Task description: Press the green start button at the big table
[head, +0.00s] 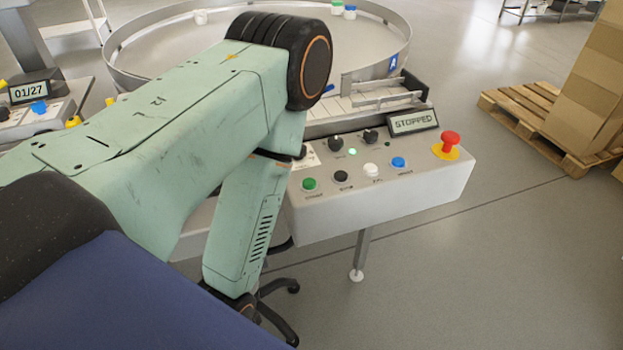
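The green start button (309,184) is at the left end of the front row on the grey control panel (390,202). The panel stands in front of the big round table (135,85). A display (413,122) on the panel reads STOPPED. Beside the green button are a black button (341,177), a white one (371,170) and a blue one (398,163). A green light (352,152) glows behind them. One of my arms comes in from the left and bends down just left of the panel. Its gripper is not visible, and my other gripper is out of view.
A red mushroom button (450,142) on a yellow base sits at the panel's right end. A pallet (535,120) with stacked cardboard boxes (585,90) stands at the right. A second control box with a 01/27 display (30,92) is at the left.

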